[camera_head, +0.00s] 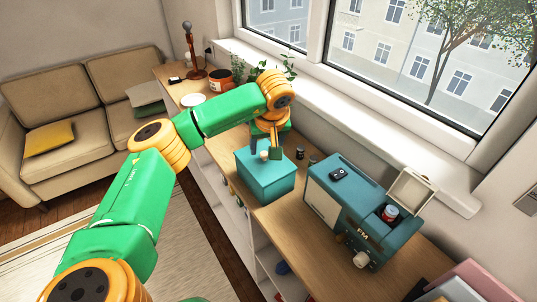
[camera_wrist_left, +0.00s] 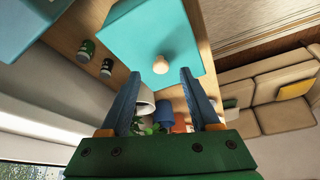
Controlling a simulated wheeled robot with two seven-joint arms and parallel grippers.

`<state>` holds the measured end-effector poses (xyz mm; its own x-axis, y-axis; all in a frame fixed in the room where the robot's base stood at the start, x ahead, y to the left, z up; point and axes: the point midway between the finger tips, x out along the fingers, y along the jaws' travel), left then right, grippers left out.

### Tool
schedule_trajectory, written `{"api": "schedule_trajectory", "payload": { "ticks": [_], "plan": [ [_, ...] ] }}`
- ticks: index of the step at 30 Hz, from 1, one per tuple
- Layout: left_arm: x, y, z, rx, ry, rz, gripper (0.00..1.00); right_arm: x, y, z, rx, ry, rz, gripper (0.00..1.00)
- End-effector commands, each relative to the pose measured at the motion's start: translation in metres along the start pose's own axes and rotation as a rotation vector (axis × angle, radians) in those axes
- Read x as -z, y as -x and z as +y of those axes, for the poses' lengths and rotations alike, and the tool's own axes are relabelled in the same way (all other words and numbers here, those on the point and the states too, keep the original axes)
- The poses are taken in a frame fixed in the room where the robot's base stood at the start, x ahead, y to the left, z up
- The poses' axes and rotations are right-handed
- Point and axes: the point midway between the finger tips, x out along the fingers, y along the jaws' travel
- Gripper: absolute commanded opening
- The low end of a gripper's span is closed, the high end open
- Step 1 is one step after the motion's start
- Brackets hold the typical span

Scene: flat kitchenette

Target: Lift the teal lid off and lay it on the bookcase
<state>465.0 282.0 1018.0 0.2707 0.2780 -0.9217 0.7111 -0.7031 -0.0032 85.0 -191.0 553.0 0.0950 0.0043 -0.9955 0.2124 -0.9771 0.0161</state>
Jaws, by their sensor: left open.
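A teal box with a teal lid (camera_head: 262,177) stands on the wooden top of the bookcase (camera_head: 285,222). The lid has a pale round knob (camera_head: 264,156) in its middle. My left gripper (camera_head: 265,149) is above the lid, its fingers pointing down around the knob's position. In the left wrist view the lid (camera_wrist_left: 150,30) fills the upper middle. There the knob (camera_wrist_left: 160,64) shows between the tips of the open blue fingers (camera_wrist_left: 160,73), with gaps on both sides. My right gripper is not in view.
A teal radio (camera_head: 348,208) stands right of the box, with a can (camera_head: 389,213) and a raised cream flap (camera_head: 410,194). Small dark jars (camera_head: 313,157) stand behind the box. Plants, an orange pot (camera_head: 220,80) and a lamp (camera_head: 192,50) are at the far end. Bare wood lies before the radio.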

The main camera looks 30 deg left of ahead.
Motion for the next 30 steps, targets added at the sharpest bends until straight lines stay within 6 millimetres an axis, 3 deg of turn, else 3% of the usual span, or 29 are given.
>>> {"api": "schedule_trajectory", "payload": {
  "ticks": [1, 5, 11, 12, 18, 19, 30],
  "plan": [
    [0.000, -0.005, -0.002, 0.005, 0.000, -0.005, 0.63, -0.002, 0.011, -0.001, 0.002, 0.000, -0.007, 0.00],
    [-0.001, -0.027, -0.001, 0.001, 0.001, -0.003, 0.63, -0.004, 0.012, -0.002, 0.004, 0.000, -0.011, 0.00],
    [-0.002, -0.031, 0.000, -0.003, 0.000, -0.002, 0.63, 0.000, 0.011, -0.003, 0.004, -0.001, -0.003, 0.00],
    [-0.002, -0.031, 0.000, -0.003, 0.000, -0.002, 0.59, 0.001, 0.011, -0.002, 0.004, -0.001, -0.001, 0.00],
    [-0.002, -0.031, 0.000, -0.003, 0.000, -0.002, 0.05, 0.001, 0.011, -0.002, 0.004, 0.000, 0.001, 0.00],
    [-0.002, -0.031, 0.000, -0.004, 0.000, -0.002, 0.00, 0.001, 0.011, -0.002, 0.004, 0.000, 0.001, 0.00],
    [-0.001, -0.029, 0.001, -0.005, 0.001, -0.001, 0.00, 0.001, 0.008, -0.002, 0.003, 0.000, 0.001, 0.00]
  ]
}}
